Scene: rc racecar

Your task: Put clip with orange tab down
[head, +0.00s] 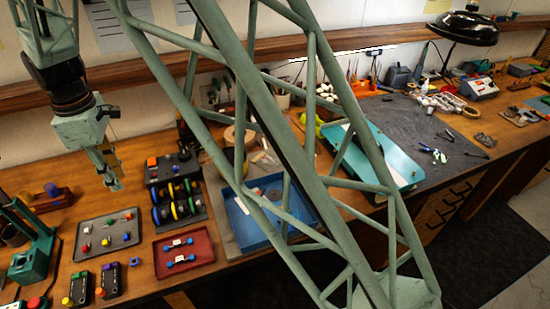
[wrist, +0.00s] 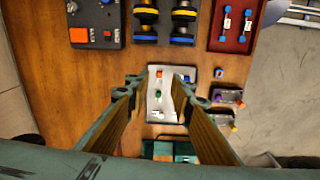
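My gripper (head: 112,172) hangs above the workbench at the left in the head view, fingers pointing down. In the wrist view its two fingers (wrist: 158,78) stand apart with a gap between them. A small clip with an orange tab (wrist: 159,73) shows in that gap; it seems to lie on the grey tray below, apart from the fingers. The grey tray (head: 82,257) holds several small clips with coloured tabs. A green-tabbed clip (wrist: 158,93) also shows between the fingers.
A red tray with dumbbell-shaped parts (head: 183,267) lies right of the grey tray. A wheel rack (head: 198,186) and a black box with an orange button (head: 151,180) stand behind. A green fixture (head: 30,265) is at the left. Small dark boxes (head: 110,284) stand in front.

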